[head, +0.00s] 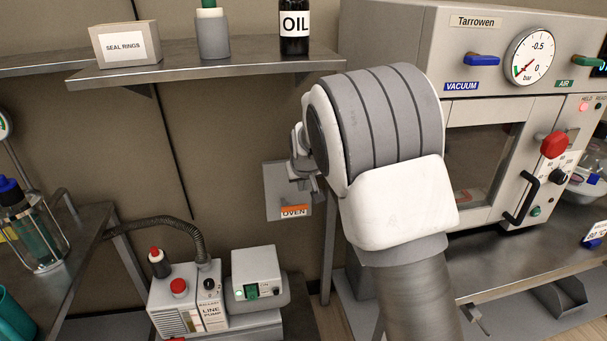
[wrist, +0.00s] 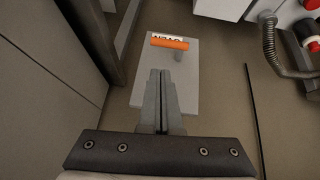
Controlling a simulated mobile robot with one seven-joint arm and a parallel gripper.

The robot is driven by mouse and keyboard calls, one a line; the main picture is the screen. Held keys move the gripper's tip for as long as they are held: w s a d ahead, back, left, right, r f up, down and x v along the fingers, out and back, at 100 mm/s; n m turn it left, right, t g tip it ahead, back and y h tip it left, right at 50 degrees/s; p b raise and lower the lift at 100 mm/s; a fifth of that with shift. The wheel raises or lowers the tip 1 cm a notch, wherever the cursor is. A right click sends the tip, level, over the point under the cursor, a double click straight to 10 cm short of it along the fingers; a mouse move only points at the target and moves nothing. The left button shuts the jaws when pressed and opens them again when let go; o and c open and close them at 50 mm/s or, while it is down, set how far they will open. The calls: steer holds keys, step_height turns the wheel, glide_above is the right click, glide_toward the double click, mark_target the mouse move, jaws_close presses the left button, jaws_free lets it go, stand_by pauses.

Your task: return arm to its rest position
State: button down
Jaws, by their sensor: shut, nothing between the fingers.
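My gripper (wrist: 160,77) is shut and empty in the wrist view, its two fingers pressed together. Behind the fingertips is a grey wall plate with an orange handle (wrist: 170,43) and an OVEN label. In the head view my arm rises through the middle and bends over to the left, with my gripper (head: 312,186) partly hidden behind its thick wrist link. There the grey OVEN plate (head: 281,206) is on the back wall beside my gripper. I cannot tell the exact gap between fingers and plate.
A vacuum oven (head: 495,60) with gauge and door stands on a bench close at right. A metal shelf (head: 205,66) holds a SEAL RINGS box (head: 126,44) and an OIL bottle (head: 294,27). A line pump (head: 187,300) with a hose sits low at left.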

steer(key=s+d+r+m, duration=0.1)
steer(key=s+d+r, duration=0.3)
steer(key=s+r, duration=0.45)
steer(key=s+d+r+m, duration=0.1)
steer(key=s+d+r, duration=0.4)
steer(key=s, duration=0.7)
steer(key=s+d+g, duration=0.1)
steer(key=s+d, duration=0.1)
steer(key=s, duration=0.8)
steer(key=s+d, duration=0.2)
steer(key=s, duration=0.8)
step_height(320, 180, up, 12)
steer(key=p, duration=1.3)
steer(key=shift+w+d+r+m+h+p, duration=0.15)
steer(key=shift+w+r+m+h+p, duration=0.1)
steer(key=shift+w+m+h+p, duration=0.1)
steer(key=shift+d, duration=0.15)
